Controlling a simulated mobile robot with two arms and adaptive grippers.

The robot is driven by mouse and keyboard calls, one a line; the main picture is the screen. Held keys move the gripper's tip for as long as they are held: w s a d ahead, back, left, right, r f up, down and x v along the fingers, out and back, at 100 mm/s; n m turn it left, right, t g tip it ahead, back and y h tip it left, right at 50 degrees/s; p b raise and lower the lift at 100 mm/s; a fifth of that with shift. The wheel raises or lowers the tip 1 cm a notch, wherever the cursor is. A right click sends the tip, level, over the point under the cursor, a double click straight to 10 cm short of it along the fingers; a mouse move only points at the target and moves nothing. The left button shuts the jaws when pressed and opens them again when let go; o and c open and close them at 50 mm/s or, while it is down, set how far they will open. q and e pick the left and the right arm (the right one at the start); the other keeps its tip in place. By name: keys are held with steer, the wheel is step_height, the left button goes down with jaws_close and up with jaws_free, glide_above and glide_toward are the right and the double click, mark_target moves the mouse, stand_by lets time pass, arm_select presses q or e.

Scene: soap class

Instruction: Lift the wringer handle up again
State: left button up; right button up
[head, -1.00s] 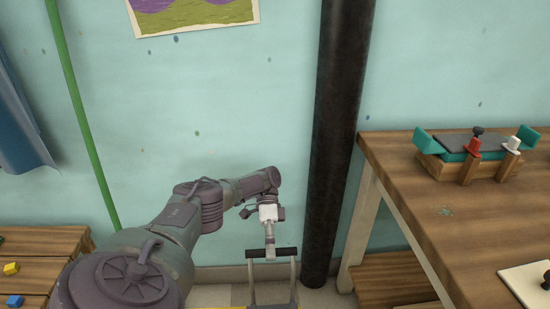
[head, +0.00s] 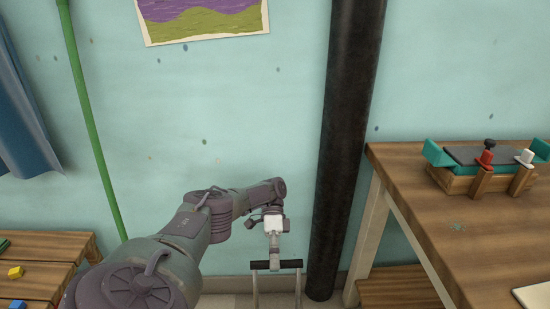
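The wringer handle is a black bar (head: 287,264) on two thin grey uprights, low in the middle of the head view near the wall. The lower part of the wringer is cut off by the bottom edge. My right gripper is not in view.
A black pipe (head: 347,150) stands just right of the handle. A wooden table (head: 440,215) with a wooden and teal device (head: 465,183) is at the right. A low wooden bench (head: 45,262) with small blocks is at the left.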

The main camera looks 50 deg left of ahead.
arm_select(q)
steer(key=shift+r, duration=0.1)
step_height(320, 180, up, 10)
stand_by(0.6)
stand_by(0.6)
